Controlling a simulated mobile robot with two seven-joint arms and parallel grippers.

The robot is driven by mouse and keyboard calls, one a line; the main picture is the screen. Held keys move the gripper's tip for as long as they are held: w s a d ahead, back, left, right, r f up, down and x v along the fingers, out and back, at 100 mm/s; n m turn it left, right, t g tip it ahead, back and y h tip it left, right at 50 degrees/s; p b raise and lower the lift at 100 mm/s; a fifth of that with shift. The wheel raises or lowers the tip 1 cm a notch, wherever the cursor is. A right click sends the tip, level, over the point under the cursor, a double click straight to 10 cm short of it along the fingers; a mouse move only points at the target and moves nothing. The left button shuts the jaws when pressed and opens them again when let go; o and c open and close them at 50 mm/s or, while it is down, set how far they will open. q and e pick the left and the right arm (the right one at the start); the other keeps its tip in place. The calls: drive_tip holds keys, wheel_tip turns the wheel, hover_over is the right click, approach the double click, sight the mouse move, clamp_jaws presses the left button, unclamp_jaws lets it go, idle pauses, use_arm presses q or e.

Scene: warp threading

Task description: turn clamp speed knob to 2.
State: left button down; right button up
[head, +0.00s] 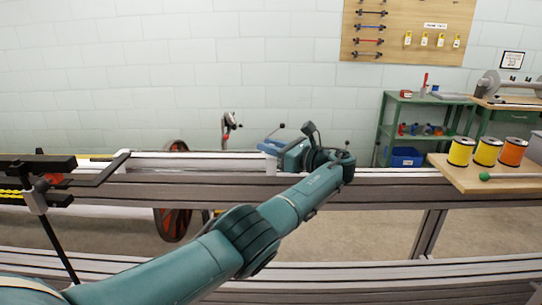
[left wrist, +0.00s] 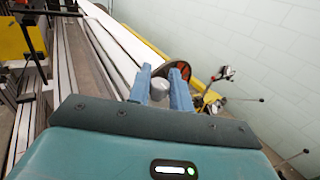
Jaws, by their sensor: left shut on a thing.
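My left gripper (head: 268,147) reaches across the grey rails in the head view, its blue fingers pointing left. In the left wrist view its two blue fingers (left wrist: 160,84) stand on either side of a light grey round knob (left wrist: 158,89) and are shut on it. A pale upright piece (head: 271,165) shows just under the fingers in the head view. The number the knob is set to cannot be read, and no scale shows. My right gripper is in neither view.
A red-spoked wheel (head: 174,190) and a lever with a red part (head: 229,127) stand left of the gripper. A black frame (head: 98,172) crosses the rails at left. Yellow and orange spools (head: 487,151) stand on a wooden board at right.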

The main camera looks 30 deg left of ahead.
use_arm(q)
drive_tip(key=shift+r, duration=0.1)
idle(0.4)
drive_tip(key=c, duration=1.3)
unclamp_jaws()
drive_tip(key=shift+d, duration=0.1)
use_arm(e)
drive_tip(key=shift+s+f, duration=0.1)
use_arm(q)
drive_tip(key=s+d+b, duration=0.1)
drive_tip(key=d+b, duration=0.9)
drive_tip(key=d, duration=0.1)
drive_tip(key=shift+s+d, duration=0.25)
drive_tip(key=shift+s, duration=0.1)
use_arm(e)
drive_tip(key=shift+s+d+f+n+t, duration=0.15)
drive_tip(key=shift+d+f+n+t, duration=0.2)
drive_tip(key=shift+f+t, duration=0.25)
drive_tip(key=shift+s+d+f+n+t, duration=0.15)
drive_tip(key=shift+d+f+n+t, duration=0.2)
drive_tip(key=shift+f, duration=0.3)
use_arm(q)
drive_tip(key=shift+r, duration=0.1)
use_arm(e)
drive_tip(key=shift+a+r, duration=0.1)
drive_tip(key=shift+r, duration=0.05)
